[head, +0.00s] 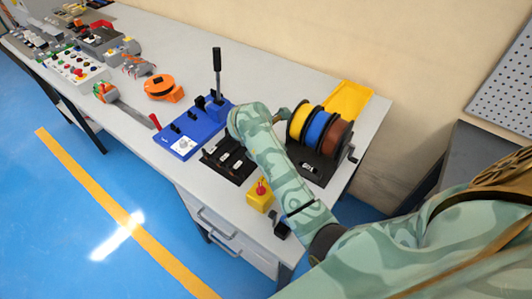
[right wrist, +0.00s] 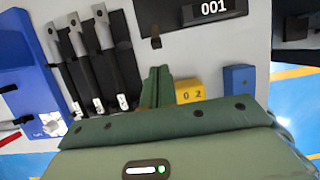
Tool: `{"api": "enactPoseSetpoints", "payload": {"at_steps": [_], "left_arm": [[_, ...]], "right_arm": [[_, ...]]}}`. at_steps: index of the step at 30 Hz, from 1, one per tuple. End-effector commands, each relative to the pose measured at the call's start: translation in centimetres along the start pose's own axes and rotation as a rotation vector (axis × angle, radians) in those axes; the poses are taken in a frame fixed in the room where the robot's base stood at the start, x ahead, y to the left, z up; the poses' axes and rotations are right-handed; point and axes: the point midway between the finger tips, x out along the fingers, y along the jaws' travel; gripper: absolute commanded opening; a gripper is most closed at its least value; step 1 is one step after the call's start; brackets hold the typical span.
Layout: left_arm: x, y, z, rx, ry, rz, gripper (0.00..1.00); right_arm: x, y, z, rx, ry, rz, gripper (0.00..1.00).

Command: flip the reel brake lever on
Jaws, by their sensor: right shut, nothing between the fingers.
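The reel stand holds a yellow, a blue and a brown reel (head: 321,128) at the right end of the bench in the head view. I cannot make out a lever marked as its brake. A small yellow box (head: 260,202) with a red knob on top stands near the bench's front edge. My right gripper (right wrist: 157,84) is shut and empty, over the bench beside a black rack. In the head view its fingers are hidden by my arm. My left gripper is not in view.
The black rack (head: 228,160) with several grey-handled tools lies left of my right arm. A blue bender (head: 190,130) with an upright black lever stands beyond it. A blue block (right wrist: 238,78) sits right of the yellow box.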

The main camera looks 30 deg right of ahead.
Motion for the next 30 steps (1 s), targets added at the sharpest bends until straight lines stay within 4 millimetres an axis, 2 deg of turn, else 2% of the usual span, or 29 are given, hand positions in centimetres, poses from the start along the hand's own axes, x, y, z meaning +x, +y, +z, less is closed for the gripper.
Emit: {"api": "enactPoseSetpoints", "payload": {"at_steps": [1, 3, 10, 30], "left_arm": [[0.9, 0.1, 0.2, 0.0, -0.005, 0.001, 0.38], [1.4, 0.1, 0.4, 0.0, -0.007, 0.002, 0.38], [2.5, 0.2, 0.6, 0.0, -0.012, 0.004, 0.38], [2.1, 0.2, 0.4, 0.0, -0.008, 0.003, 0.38]], "right_arm": [[1.6, -0.1, -0.2, -0.003, 0.0, -0.005, 0.0], [2.8, -0.1, -0.1, -0.003, -0.001, -0.004, 0.0], [5.3, 0.0, 0.0, -0.002, -0.001, -0.001, 0.0], [5.3, 0.1, 0.3, 0.001, 0.035, 0.002, 0.0]]}}
